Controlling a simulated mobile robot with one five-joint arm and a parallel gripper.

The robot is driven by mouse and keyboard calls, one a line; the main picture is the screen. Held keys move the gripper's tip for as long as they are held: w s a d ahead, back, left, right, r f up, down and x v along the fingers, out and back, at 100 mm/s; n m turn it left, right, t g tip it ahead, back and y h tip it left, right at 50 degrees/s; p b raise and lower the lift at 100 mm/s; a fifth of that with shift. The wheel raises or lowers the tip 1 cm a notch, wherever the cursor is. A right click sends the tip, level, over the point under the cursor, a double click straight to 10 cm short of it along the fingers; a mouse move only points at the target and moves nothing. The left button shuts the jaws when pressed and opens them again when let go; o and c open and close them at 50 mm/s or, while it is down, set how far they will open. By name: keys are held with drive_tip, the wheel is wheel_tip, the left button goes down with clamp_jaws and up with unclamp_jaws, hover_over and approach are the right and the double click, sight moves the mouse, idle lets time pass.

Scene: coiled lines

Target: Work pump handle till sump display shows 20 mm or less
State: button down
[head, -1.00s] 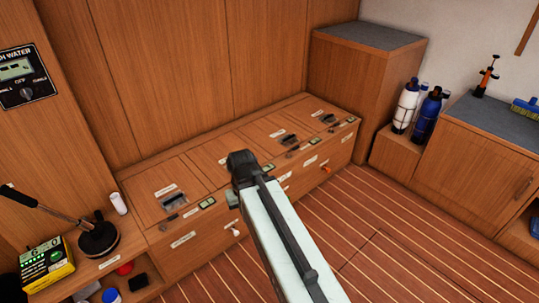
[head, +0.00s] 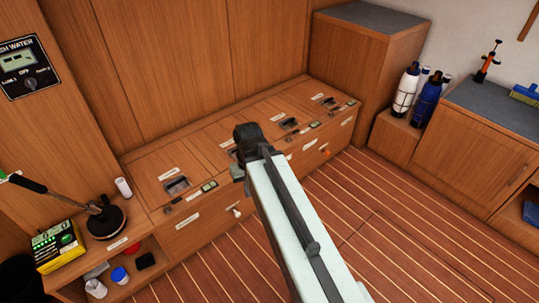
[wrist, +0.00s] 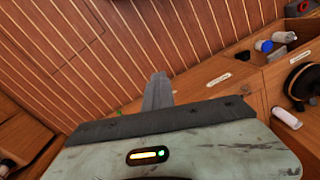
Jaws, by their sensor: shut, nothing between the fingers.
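A pump (head: 106,221) with a round black base sits on the shelf top at the left of the head view. Its lever handle (head: 29,184) has a black grip and slants up to the left. In the wrist view the dark pump base (wrist: 301,80) shows at the right edge. My gripper (wrist: 158,78) is shut and empty, over the locker front and floor, apart from the pump. In the head view my arm hides it. Several small displays (head: 209,185) sit on the locker tops; I cannot read them or tell which is the sump's.
A water panel (head: 24,68) with a grey display is on the left wall. A yellow and black box (head: 57,245) stands beside the pump, and a white cylinder (head: 123,187) behind it. Lockers (head: 200,213) line the wall. The striped floor (head: 390,225) is clear at right.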

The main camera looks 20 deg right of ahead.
wheel_tip(320, 180, down, 22)
drive_tip(key=d+g+y+b, duration=0.1)
drive_tip(key=y+b, duration=0.3)
drive_tip(key=b, duration=2.1)
drive_tip(key=shift+w+d+f+g+y, duration=0.3)
drive_tip(key=shift+w+d+y, duration=0.1)
drive_tip(key=shift+d, duration=0.25)
drive_tip(key=c, duration=2.2)
unclamp_jaws()
drive_tip(key=c, duration=1.7)
unclamp_jaws()
